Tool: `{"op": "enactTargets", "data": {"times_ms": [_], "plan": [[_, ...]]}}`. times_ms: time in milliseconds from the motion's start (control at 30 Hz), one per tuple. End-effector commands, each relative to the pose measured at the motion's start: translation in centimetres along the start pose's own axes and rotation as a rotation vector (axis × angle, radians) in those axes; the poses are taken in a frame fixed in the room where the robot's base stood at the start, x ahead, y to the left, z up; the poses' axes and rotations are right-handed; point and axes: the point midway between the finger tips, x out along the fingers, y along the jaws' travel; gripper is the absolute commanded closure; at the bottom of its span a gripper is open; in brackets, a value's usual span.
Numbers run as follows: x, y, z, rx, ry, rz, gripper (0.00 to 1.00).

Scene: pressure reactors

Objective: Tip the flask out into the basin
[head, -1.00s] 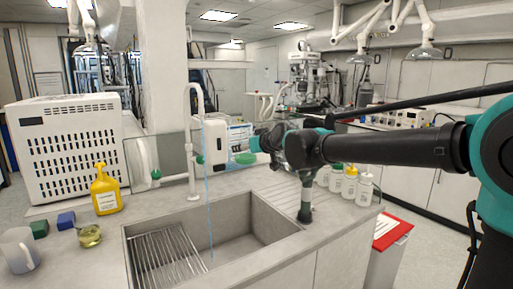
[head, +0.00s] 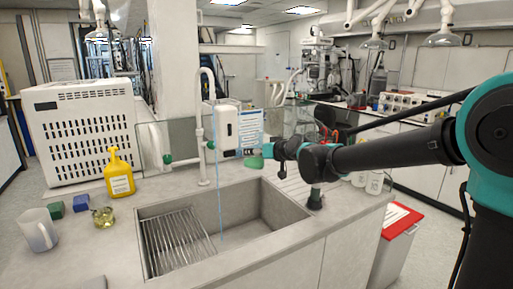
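The basin (head: 286,207) is a grey sink set into the counter, with a wire rack in its left part. My gripper (head: 268,151) is above its back right edge, pointing left. At its tip is a small bright green patch, which looks like green liquid in a clear flask (head: 255,162). The flask's glass outline is hard to make out against the pale background. The fingers are small and partly hidden, but they appear closed on the flask. A small glass vessel with yellow liquid (head: 103,216) stands on the counter left of the basin.
A white tap (head: 203,150) rises behind the basin, with a thin blue vertical line below its spout. White bottles (head: 374,182) stand right, behind my arm.

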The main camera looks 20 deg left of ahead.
Motion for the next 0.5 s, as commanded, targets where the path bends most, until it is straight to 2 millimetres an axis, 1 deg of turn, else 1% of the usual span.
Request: {"op": "enactTargets", "data": {"times_ms": [500], "plan": [[1.5, 0.8, 3.9, 0.108, 0.000, -0.038, 0.75]]}}
